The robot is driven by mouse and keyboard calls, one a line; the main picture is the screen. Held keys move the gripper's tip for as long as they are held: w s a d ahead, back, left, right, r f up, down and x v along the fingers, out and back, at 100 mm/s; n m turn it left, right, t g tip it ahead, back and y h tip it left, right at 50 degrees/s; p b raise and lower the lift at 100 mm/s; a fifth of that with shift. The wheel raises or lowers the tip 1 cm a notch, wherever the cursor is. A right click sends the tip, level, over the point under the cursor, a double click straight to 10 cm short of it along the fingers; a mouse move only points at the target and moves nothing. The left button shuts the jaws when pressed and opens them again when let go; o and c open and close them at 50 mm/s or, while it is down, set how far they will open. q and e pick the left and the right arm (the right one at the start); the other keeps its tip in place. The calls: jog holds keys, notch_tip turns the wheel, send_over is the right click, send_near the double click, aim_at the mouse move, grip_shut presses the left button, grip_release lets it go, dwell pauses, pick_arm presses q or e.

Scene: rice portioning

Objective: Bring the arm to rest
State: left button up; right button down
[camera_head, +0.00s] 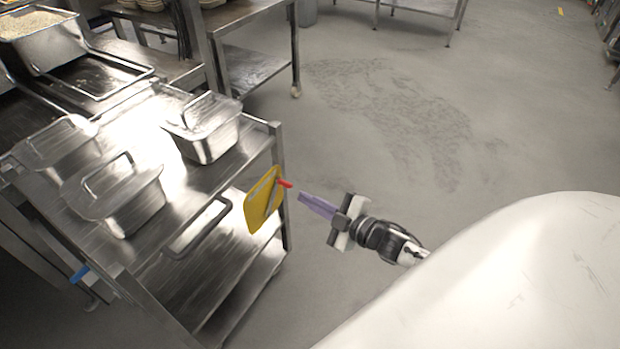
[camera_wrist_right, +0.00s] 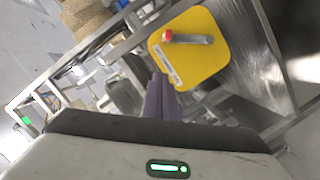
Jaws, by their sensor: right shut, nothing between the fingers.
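My right gripper (camera_head: 318,205) is at the middle of the head view, its purple fingers shut with nothing between them. It is in the air over the floor, to the right of the steel cart. The fingers also show in the right wrist view (camera_wrist_right: 161,98). In the head view they point left toward a yellow board (camera_head: 259,212) with a red-tipped tool on it, at the cart's right side, with a visible gap. The board also shows in the right wrist view (camera_wrist_right: 205,72). My left gripper is not in either view.
The steel cart (camera_head: 205,225) stands on the left with several lidded steel pans, one of them at its right corner (camera_head: 208,148). A pan of grain (camera_head: 72,45) is at the upper left. The grey floor (camera_head: 400,130) behind my right gripper is clear.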

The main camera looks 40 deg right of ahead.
dwell(0.5)
jog(key=s+a+f+m+g, duration=0.3)
jog(key=s+a+f+m, duration=0.1)
jog(key=s+a, duration=0.5)
jog(key=s+a+f+m+g, duration=0.4)
jog(key=s+a, duration=0.5)
jog(key=s, duration=0.3)
jog(key=shift+a+m, duration=0.3)
jog(key=shift+m, duration=0.6)
jog(key=shift+f, duration=0.1)
